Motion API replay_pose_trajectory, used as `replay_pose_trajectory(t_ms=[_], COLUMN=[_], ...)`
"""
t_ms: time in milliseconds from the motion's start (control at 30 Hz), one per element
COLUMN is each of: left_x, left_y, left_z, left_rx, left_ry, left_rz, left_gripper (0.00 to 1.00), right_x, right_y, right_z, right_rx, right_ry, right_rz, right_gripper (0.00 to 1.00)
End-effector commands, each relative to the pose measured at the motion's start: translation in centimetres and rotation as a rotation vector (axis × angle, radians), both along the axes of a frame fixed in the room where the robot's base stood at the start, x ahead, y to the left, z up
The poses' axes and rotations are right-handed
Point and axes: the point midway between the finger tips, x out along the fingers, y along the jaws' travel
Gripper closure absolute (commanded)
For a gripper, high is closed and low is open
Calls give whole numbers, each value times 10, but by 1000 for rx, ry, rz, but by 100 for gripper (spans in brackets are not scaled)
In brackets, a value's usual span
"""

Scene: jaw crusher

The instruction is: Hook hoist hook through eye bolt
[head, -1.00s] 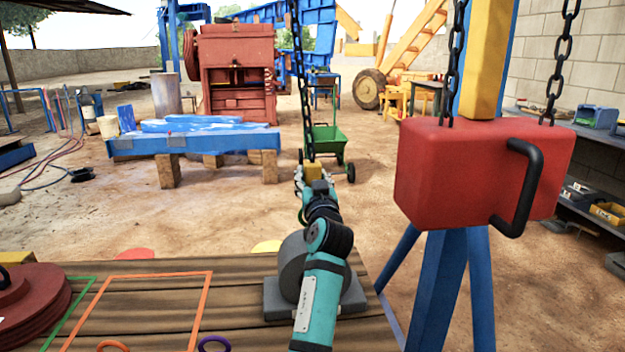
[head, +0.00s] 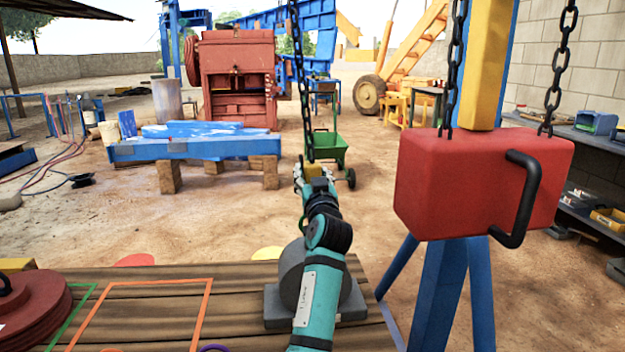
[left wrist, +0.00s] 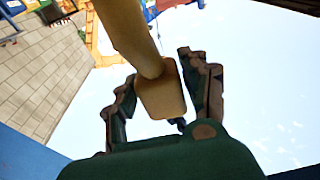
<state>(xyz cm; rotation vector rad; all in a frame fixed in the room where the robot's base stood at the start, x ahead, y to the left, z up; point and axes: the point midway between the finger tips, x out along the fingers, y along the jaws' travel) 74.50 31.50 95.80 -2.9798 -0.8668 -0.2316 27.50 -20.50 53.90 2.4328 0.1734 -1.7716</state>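A dark chain (head: 303,80) hangs down in the head view, leaning slightly, to a small yellow hook block at my left gripper (head: 313,172). The hook's tip is not clear. At the head view's left edge a stack of red discs (head: 35,312) carries a dark ring (head: 4,284), probably the eye bolt, cut off by the frame. My right gripper is out of view.
The wooden table (head: 240,285) has coloured outlines and a grey round-topped piece (head: 297,268) beside my left arm. A red block with a black handle (head: 480,185) hangs on chains at right, before a blue and yellow frame (head: 445,290). A green cart (head: 328,148) stands beyond.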

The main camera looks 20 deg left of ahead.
Motion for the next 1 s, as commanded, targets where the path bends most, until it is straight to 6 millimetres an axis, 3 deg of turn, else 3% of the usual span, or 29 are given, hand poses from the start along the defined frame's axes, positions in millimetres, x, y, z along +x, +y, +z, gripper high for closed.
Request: replay_pose_trajectory(t_ms=[133, 500, 1000], left_x=[0, 0, 0], left_y=[0, 1, -1], left_z=[-3, 0, 85], left_rx=[-2, -4, -2], left_ry=[5, 7, 3], left_rz=[0, 1, 0], left_gripper=[35, 35, 35], right_x=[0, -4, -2], right_y=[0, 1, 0], right_z=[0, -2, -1], right_rx=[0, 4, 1], right_ry=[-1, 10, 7], right_rz=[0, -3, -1], right_gripper=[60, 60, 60])
